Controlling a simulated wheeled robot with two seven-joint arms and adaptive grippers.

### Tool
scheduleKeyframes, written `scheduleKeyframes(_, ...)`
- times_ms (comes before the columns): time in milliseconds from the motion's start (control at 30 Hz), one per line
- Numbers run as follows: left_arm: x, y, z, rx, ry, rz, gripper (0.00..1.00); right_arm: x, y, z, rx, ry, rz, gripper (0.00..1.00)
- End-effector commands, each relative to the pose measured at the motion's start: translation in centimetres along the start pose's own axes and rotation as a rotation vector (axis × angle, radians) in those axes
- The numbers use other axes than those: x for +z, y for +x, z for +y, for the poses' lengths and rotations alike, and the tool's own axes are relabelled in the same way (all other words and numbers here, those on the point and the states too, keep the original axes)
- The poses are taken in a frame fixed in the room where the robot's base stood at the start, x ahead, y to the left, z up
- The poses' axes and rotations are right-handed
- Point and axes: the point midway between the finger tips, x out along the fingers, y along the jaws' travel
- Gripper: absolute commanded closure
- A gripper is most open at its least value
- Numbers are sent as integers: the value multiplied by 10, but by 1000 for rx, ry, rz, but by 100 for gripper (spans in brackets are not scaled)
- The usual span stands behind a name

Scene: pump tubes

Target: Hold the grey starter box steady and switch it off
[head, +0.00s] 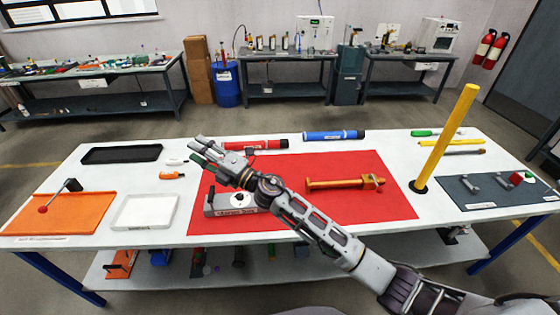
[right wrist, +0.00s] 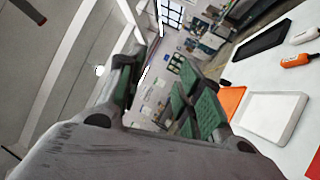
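The grey starter box (head: 222,208) lies on the left part of the red mat (head: 330,215). It has a pale front label and a round pale dial with a dark centre on top. My right forearm passes across the mat and hides part of the box's right side. My right gripper (head: 196,150) is above and beyond the box, pointing left, and does not touch it. In the right wrist view, my right gripper (right wrist: 160,90) has its green-padded fingers apart with nothing between them. The box does not show there. My left gripper is not in view.
An orange pump tube (head: 335,184) lies on the mat. Red (head: 262,143) and blue (head: 333,136) tubes lie behind it. A yellow pole (head: 447,140) stands at the right. A white tray (head: 122,212), orange tray (head: 95,212) and black tray (head: 98,154) lie at the left.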

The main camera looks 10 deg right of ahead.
Motion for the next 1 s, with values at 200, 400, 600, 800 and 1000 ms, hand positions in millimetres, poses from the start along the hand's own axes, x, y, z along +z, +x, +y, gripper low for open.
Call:
scheduleKeyframes(200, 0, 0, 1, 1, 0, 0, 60, -32, 17, -19, -63, -203, 241, 64)
scheduleKeyframes(400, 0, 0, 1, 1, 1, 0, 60, -50, 17, -49, -155, -379, 459, 64)
scheduleKeyframes(600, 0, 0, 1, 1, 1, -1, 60, -50, 5, -85, -280, -540, 667, 64)
scheduleKeyframes(800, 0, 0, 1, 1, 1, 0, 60, -29, -19, -119, -442, -687, 862, 64)
scheduleKeyframes(1000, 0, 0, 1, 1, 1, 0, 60, 11, -51, -145, -640, -806, 1037, 64)
